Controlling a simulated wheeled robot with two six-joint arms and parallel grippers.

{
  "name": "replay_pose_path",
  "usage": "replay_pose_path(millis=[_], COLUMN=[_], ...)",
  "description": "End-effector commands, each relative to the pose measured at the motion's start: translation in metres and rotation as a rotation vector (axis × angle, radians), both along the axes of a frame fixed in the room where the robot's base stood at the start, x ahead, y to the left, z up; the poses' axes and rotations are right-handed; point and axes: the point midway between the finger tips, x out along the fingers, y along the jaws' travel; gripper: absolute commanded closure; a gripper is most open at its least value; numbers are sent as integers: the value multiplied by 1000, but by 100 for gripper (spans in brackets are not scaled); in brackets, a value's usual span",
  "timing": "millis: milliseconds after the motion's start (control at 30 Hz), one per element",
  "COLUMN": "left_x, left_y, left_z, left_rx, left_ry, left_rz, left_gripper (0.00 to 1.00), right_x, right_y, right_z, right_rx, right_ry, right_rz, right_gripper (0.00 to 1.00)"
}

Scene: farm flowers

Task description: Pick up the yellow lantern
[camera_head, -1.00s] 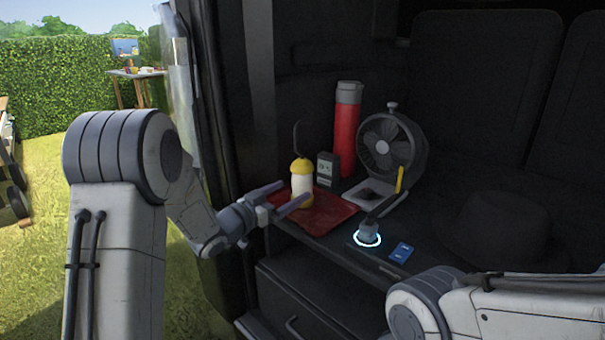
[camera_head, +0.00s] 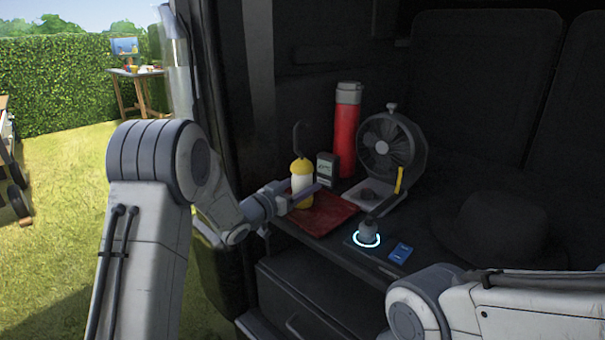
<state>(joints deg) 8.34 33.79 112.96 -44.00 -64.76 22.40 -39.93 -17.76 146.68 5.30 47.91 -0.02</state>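The yellow lantern (camera_head: 301,173) stands upright on the red mat (camera_head: 322,222) at the left end of the dark shelf. It has a yellow top, a pale middle and a dark loop handle. My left gripper (camera_head: 297,190) is at the lantern's lower half with its fingers apart. One finger crosses close in front of the lantern and the other is at its left side. Whether either finger touches it cannot be told. My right arm comes in at the lower right, but its gripper is out of view.
Behind the lantern stand a small dark device (camera_head: 327,170), a red flask (camera_head: 346,135) and a round fan (camera_head: 392,150). A small knob-like item with a glowing ring (camera_head: 368,238) and a blue card (camera_head: 400,253) lie to the right. A dark hat (camera_head: 500,225) lies further right.

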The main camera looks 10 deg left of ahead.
Motion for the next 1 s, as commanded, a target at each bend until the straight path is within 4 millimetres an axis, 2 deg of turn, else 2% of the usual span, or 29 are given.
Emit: replay_pose_path(millis=[67,267,800,1000], left_x=[0,0,0,0], left_y=[0,0,0,0], left_z=[0,5,31,31], left_rx=[0,-1,0,0], left_ry=[0,-3,-4,-2], left_rz=[0,0,0,0], left_gripper=[80,80,80,80], right_x=[0,0,0,0], right_y=[0,0,0,0], right_z=[0,3,26,26], right_rx=[0,0,0,0], right_ry=[0,0,0,0], right_rz=[0,0,0,0], right_gripper=[100,100,100,100])
